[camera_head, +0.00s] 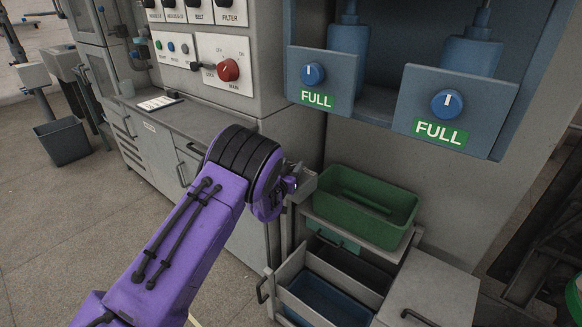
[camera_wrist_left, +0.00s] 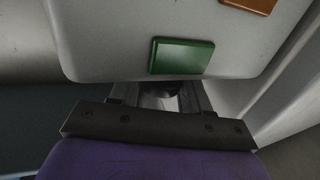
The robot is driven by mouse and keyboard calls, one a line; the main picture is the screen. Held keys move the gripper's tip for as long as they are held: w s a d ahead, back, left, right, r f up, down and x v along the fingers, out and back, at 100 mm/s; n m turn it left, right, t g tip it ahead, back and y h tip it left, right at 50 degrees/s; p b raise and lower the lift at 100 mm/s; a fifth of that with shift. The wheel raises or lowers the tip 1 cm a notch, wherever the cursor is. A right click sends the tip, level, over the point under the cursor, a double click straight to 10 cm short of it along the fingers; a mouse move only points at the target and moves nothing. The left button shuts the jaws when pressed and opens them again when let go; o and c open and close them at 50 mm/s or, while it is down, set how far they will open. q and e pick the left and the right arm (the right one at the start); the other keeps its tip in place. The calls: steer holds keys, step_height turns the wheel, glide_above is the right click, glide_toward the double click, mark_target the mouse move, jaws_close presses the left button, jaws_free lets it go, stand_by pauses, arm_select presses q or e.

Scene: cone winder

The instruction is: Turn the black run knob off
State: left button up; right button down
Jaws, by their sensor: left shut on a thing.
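My left gripper (camera_head: 297,183) is at the end of the purple arm, against a small grey part beside the green bin; the wrist mostly covers it. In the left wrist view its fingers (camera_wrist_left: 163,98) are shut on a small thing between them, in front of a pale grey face. That face bears a green plate (camera_wrist_left: 182,56) and an orange plate (camera_wrist_left: 249,5). The held thing is too dark and covered to tell whether it is the run knob. Several black knobs (camera_head: 172,4) sit along the top of the white panel in the head view. My right gripper is not in view.
A red main switch (camera_head: 228,70) is on the cabinet front. Two blue knobs (camera_head: 446,103) with green FULL labels are at upper right. A green bin (camera_head: 372,205) stands above open drawers (camera_head: 322,297) just right of my gripper.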

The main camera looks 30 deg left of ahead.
arm_select(q)
steer(key=n+g+y, duration=0.1)
steer(key=n+y, duration=0.1)
steer(key=n+g+y, duration=0.1)
steer(key=y, duration=0.2)
steer(key=shift+w+d+r+n+b, duration=0.1)
steer(key=shift+n+b, duration=0.2)
steer(key=shift+n, duration=0.1)
steer(key=shift+c, duration=0.2)
steer(key=shift+r+n+g+y, duration=0.1)
steer(key=shift+n+g+y, duration=0.7)
steer(key=shift+y, duration=0.4)
steer(key=shift+r, duration=0.1)
steer(key=o, duration=1)
steer(key=shift+c, duration=0.2)
steer(key=v, duration=1)
steer(key=shift+s+d, duration=0.2)
